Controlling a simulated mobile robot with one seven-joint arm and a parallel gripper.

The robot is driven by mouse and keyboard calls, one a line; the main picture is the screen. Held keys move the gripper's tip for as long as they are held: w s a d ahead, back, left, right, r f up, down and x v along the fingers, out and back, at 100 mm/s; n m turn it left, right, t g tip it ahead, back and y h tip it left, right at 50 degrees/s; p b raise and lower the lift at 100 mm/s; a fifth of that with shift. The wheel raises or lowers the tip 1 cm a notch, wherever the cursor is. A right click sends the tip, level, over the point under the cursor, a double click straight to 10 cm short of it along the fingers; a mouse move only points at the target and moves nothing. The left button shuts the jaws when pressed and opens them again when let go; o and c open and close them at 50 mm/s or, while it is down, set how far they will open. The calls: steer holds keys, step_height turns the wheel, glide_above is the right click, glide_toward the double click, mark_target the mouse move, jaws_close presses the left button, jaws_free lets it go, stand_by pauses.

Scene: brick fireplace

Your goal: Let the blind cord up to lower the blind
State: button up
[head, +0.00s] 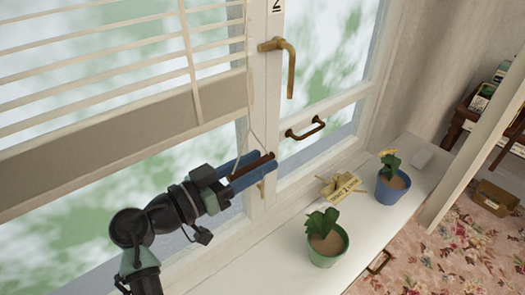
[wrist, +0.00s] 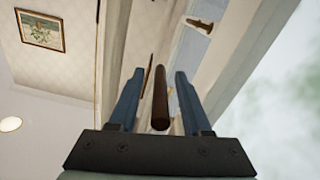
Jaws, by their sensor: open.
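The blind (head: 120,60) hangs at the upper left in the head view, its slats raised above a wide beige bottom rail (head: 125,140). A thin pale cord (head: 251,120) runs down beside the window frame toward a brown, rod-shaped cord handle (head: 252,167). My gripper (head: 267,160) has its two blue fingers on either side of this handle. In the wrist view, the handle (wrist: 160,108) lies between the open fingers of my gripper (wrist: 160,73), with a visible gap on each side. Where the cord joins the handle is hard to make out.
A brass window handle (head: 290,65) and a dark pull bar (head: 305,128) are on the frame to the right. The white sill (head: 290,270) below holds a green pot (head: 328,250), a blue pot (head: 391,190) and a yellowish object (head: 341,187).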

steer(key=shift+x, duration=0.9)
steer(key=shift+c, duration=0.2)
jaws_close()
stand_by(0.7)
